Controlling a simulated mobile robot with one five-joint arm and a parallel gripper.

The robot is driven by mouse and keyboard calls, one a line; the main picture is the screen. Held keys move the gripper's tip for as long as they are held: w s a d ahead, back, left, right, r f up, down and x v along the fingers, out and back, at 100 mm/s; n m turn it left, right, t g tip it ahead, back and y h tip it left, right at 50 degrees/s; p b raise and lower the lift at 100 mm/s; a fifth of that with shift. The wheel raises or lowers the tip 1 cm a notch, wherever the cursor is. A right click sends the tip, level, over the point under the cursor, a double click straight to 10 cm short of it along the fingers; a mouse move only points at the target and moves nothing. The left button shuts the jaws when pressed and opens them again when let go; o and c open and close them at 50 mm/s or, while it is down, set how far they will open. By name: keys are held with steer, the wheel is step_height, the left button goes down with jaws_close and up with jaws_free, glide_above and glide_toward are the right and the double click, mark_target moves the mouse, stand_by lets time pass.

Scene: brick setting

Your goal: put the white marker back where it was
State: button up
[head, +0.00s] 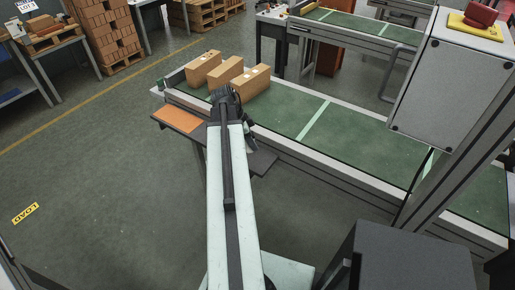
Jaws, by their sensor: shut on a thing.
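My gripper (225,96) is at the far end of my arm, over the near edge of the green conveyor and in front of the cardboard boxes. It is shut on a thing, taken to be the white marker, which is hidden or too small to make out. No white marker shows clearly elsewhere. An orange mat (178,117) lies on a dark side shelf (160,121) just left of my gripper.
Three cardboard boxes (203,68) stand on the green conveyor (290,113) behind my gripper. A grey cabinet (435,85) on a slanted post is at the right. Stacked bricks (105,32) stand at the back left. The floor at left is clear.

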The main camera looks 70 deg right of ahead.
steer(key=shift+s+d, duration=0.4)
steer(key=shift+s, duration=0.1)
steer(key=shift+s+d+f, duration=0.2)
steer(key=shift+s+d, duration=0.15)
steer(key=shift+s, duration=0.05)
step_height(320, 180, down, 4)
steer(key=b, duration=0.4)
steer(key=shift+w+a+r, duration=0.1)
steer(key=shift+r, duration=0.25)
steer(key=shift+f, duration=0.1)
steer(key=o, duration=0.6)
steer(key=shift+f, duration=0.1)
steer(key=o, duration=0.4)
